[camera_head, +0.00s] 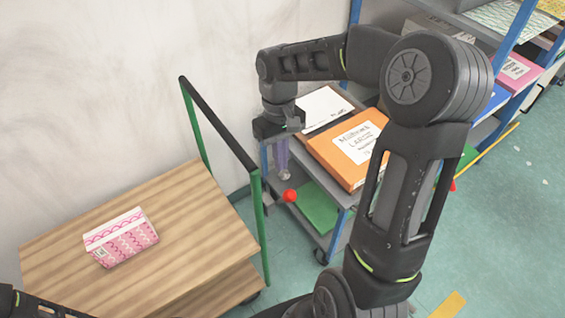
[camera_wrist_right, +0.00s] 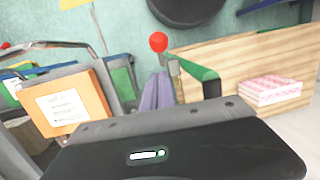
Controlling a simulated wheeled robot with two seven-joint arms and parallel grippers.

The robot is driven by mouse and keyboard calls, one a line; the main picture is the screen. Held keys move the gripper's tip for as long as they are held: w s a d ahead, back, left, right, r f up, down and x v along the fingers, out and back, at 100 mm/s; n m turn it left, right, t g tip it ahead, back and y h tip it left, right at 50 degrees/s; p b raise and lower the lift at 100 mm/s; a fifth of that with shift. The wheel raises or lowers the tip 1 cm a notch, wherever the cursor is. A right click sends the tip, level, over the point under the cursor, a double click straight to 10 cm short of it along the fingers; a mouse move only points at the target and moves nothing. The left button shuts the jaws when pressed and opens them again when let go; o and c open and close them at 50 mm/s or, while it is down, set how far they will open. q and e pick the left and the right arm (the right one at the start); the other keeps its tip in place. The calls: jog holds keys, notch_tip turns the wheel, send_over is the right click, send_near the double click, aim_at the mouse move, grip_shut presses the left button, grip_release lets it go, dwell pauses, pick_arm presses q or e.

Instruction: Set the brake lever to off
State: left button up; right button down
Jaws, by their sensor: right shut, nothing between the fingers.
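The brake lever shows as a red ball knob (camera_head: 289,195) on a short grey stem, close to the green post of the wooden-topped cart (camera_head: 185,205). In the right wrist view the red knob (camera_wrist_right: 158,42) is just beyond the fingers. My right gripper (camera_head: 284,172) points down, with its fingertips just above and slightly left of the knob in the head view. Its purplish fingers (camera_wrist_right: 157,92) are shut and empty. I cannot tell whether they touch the lever. Part of my left arm shows at the bottom left, but its gripper is out of view.
A pink-and-white patterned box (camera_head: 122,238) lies on the cart top. The cart's black-topped handle (camera_head: 217,122) rises beside my right gripper. A grey shelf unit with an orange binder (camera_head: 345,150) stands close on the right. Green floor (camera_head: 490,235) is open at the right.

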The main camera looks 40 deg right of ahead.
notch_tip(320, 180, up, 9)
jog(key=shift+d+r, duration=0.15)
jog(key=shift+d, duration=0.1)
dwell(0.5)
